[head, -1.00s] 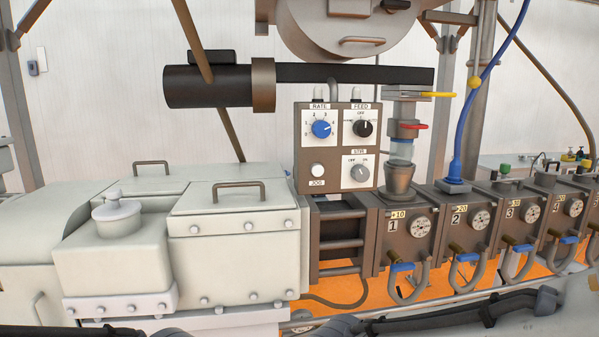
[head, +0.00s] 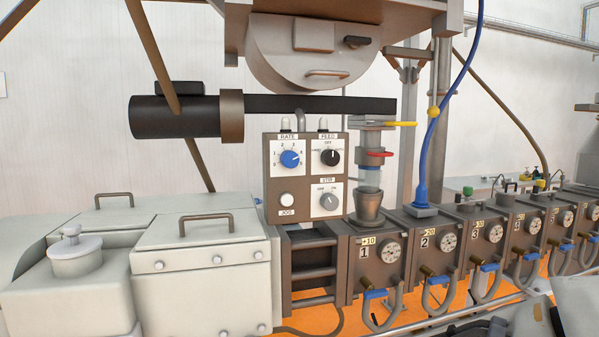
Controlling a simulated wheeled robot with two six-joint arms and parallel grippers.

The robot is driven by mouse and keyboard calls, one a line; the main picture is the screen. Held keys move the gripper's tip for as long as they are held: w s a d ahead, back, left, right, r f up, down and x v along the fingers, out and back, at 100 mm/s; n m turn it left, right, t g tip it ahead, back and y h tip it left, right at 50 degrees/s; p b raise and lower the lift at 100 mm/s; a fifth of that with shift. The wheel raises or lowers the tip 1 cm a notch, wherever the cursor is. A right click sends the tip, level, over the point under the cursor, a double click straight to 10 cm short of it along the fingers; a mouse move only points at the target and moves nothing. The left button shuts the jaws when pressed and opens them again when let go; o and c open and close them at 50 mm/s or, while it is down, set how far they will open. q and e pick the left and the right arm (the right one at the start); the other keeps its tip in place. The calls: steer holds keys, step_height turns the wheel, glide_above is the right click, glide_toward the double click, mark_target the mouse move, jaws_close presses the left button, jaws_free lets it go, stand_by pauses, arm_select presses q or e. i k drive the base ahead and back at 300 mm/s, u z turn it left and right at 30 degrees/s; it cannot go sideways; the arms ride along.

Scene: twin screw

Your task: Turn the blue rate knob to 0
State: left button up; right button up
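The blue rate knob (head: 290,159) sits on a white dial plate marked RATE, at the upper left of the brown control panel (head: 269,200). Its white pointer appears turned toward the upper right; the exact number it marks is too small to read. The black FEED knob (head: 331,157) is to its right, the grey STIR knob (head: 329,202) below that, and a white JOG button (head: 287,199) at the lower left. Neither gripper's fingers can be seen. Part of my arm shows at the lower right, well away from the panel.
A light housing with a handled lid (head: 205,240) stands left of the panel. A black motor (head: 175,117) and bar run above it. A feed funnel (head: 368,204) stands close on the right, beside barrel blocks with gauges and a blue hose (head: 434,140).

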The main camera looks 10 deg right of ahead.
mark_target(290, 158)
steer(key=z, duration=1.1)
steer(key=k, duration=0.6)
steer(key=u, duration=1.2)
steer(key=i, duration=0.5)
steer(key=z, duration=0.1)
